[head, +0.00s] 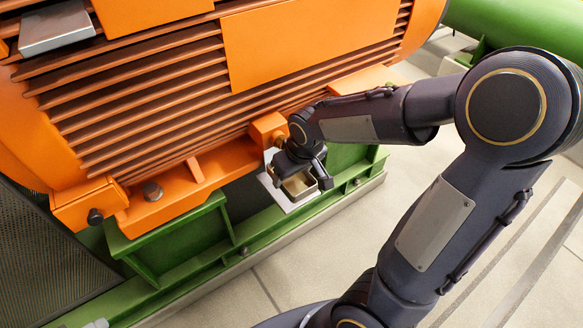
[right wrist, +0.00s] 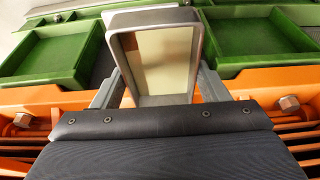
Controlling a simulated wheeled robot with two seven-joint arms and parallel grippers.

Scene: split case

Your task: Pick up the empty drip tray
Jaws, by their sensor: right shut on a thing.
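The drip tray (head: 299,186) is a small rectangular metal tray with a grey rim and a pale yellowish inside. My right gripper (head: 305,172) is shut on the tray. Its two fingers show either side of the tray in the right wrist view (right wrist: 156,90). My left gripper is not in view.
The ribbed orange machine (head: 150,95) stands close behind my right gripper on a green base frame (head: 215,262). Bolted orange feet (head: 160,190) flank the spot. A dark mesh panel (head: 35,245) is at left. Pale floor (head: 300,265) in front is open.

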